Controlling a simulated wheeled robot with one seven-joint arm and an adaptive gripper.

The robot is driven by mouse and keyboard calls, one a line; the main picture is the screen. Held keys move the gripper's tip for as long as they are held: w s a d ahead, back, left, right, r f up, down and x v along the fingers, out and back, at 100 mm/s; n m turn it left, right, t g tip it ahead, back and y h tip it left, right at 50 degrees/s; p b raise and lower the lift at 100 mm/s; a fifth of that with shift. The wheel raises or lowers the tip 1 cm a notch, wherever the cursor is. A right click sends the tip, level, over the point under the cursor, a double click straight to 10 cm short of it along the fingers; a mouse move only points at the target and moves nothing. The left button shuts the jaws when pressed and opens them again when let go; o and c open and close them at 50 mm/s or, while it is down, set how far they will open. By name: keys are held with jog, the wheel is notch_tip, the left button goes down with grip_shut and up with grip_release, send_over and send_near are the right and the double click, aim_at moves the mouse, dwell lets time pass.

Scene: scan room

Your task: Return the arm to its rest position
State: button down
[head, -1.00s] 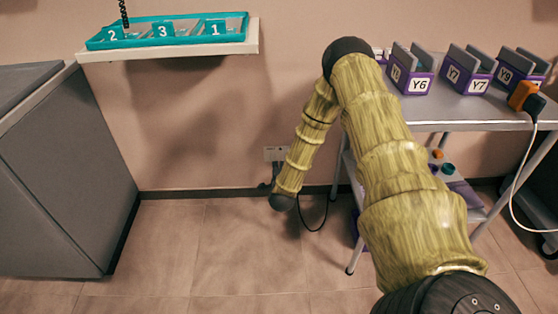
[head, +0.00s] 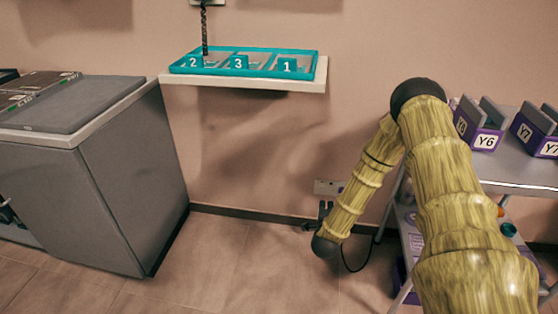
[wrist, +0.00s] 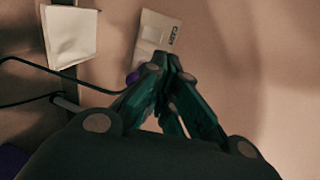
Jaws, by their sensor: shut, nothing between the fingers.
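My arm (head: 455,190) shows at the right of the head view, in a yellow-green ribbed cover with dark joints. It rises to a dark elbow and bends down to a dark wrist joint (head: 325,246) in front of the wall, low beside the cart. In the wrist view my gripper (wrist: 172,66) has its dark green fingers brought together at the tips, with nothing between them. The fingers point towards the wall, where a pale socket plate (wrist: 152,38) shows just beyond the tips. I cannot make out the fingers clearly in the head view.
A grey cabinet (head: 130,170) stands at left. A wall shelf (head: 250,84) carries a teal tray (head: 262,74) with sections 2, 3 and 1. A cart (head: 520,178) with purple holders (head: 487,140) stands right, close to my arm. A black cable (head: 352,270) hangs near my wrist. Floor between is clear.

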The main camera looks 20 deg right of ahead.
jog(key=s+a+f+n+g+y, duration=0.35)
jog(key=s+a+f+n, duration=0.3)
jog(key=s+a, duration=0.3)
jog(key=s+a+f+n+g+y, duration=0.2)
jog(key=s+a+f+n+y, duration=0.25)
jog(key=s+a+n, duration=0.5)
jog(key=s+a+n+g, duration=0.4)
jog(key=s, duration=0.7)
jog(key=s+a+n+g, duration=0.3)
jog(key=s+n, duration=0.2)
jog(key=s, duration=0.6)
notch_tip(320, 180, up, 34)
jog(key=p, duration=3.4)
jog(key=shift+w+a+m, duration=0.15)
jog(key=shift+w+m, duration=0.05)
jog(key=shift+m, duration=0.2)
